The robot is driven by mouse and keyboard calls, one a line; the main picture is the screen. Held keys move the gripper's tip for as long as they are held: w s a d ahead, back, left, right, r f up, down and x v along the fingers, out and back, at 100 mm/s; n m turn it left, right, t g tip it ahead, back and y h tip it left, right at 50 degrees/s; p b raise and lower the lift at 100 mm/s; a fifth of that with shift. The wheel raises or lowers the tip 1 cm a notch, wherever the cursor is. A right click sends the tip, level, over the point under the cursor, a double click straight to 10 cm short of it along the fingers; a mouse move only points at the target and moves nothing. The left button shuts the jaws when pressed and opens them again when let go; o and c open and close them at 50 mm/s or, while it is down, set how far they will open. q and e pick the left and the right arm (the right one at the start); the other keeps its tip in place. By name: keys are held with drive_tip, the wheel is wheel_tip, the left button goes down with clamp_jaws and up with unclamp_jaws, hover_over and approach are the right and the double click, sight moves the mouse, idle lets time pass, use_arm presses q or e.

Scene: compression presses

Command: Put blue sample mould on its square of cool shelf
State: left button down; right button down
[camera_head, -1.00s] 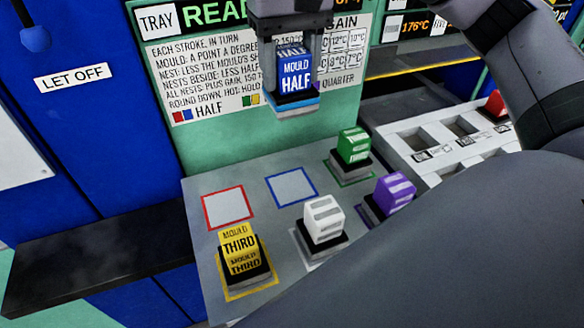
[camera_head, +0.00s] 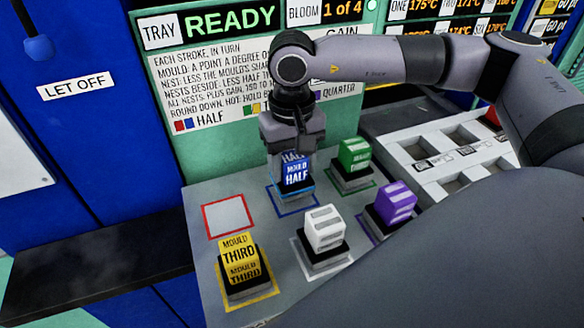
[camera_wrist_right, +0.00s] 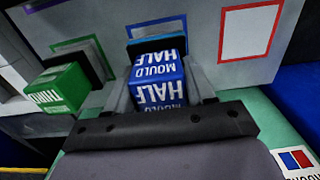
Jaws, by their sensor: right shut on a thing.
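The blue sample mould (camera_head: 296,175), marked MOULD HALF, is upright at the blue-outlined square (camera_head: 283,212) on the grey cool shelf (camera_head: 205,268). My right gripper (camera_head: 293,160) comes down from above and is shut on the blue mould. In the right wrist view the blue mould (camera_wrist_right: 157,82) sits between the two fingers (camera_wrist_right: 158,95), with the blue outline (camera_wrist_right: 158,27) just beyond it. Whether its base touches the shelf is hard to tell. My left gripper is not in view.
The red square (camera_head: 228,216) is empty. Yellow (camera_head: 240,262), white (camera_head: 324,230), purple (camera_head: 394,203) and green (camera_head: 355,157) moulds stand on their squares close by. A white rack with openings (camera_head: 420,150) is at the right. A black ledge (camera_head: 100,255) is at the left.

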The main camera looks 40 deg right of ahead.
drive_tip(key=shift+f, duration=0.7)
drive_tip(key=shift+f, duration=0.15)
drive_tip(key=shift+c, duration=2)
unclamp_jaws()
drive_tip(key=shift+f, duration=0.1)
wheel_tip(320, 180, up, 12)
drive_tip(key=shift+r, duration=0.2)
